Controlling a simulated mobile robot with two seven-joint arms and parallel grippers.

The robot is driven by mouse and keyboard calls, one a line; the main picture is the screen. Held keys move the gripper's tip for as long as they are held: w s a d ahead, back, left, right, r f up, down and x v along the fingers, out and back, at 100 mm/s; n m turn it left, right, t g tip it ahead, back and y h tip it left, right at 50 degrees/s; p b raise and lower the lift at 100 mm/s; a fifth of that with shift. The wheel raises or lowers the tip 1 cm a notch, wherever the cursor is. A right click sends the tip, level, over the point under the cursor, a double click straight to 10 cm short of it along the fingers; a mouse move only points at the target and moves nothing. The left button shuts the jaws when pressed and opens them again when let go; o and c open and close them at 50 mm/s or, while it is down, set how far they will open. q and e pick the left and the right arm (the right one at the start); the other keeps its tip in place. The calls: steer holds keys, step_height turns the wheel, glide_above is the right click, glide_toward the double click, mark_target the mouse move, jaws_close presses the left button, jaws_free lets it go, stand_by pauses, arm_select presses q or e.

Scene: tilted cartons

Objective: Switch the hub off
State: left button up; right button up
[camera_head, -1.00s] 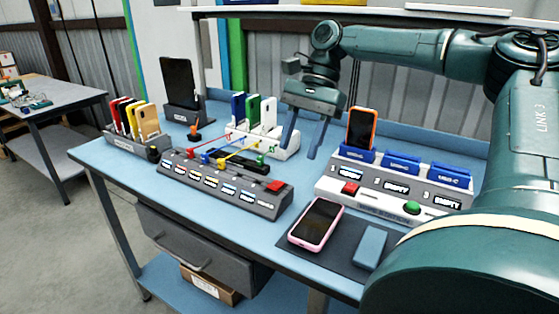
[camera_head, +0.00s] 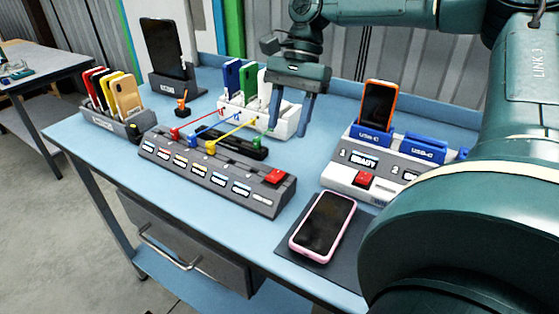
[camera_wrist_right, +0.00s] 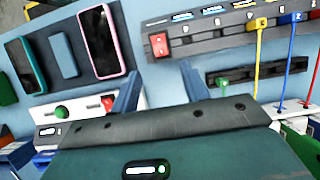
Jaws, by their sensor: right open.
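The long grey hub strip (camera_head: 215,172) lies on the blue table, with a row of lit labels and a red rocker switch (camera_head: 275,177) at its right end. The right wrist view shows the strip (camera_wrist_right: 215,30) and its red switch (camera_wrist_right: 159,44) too. My right gripper (camera_head: 289,120) is open and empty, fingers pointing down, above the table behind the switch and near the white rack. In the right wrist view its fingers (camera_wrist_right: 162,92) are spread, apart from the switch. Whether the switch is on or off I cannot tell. My left gripper is not in view.
At right are a charging station (camera_head: 347,179) with an orange phone (camera_head: 378,104) and a pink-cased phone (camera_head: 323,225). Bare table lies between strip and station.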

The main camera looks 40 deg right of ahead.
mark_target(276, 174)
steer(key=x, duration=0.8)
steer(key=shift+a+f+b, duration=0.15)
steer(key=shift+f+b, duration=0.25)
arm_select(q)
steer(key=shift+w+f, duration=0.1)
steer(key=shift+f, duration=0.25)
arm_select(e)
steer(key=shift+c, duration=0.5)
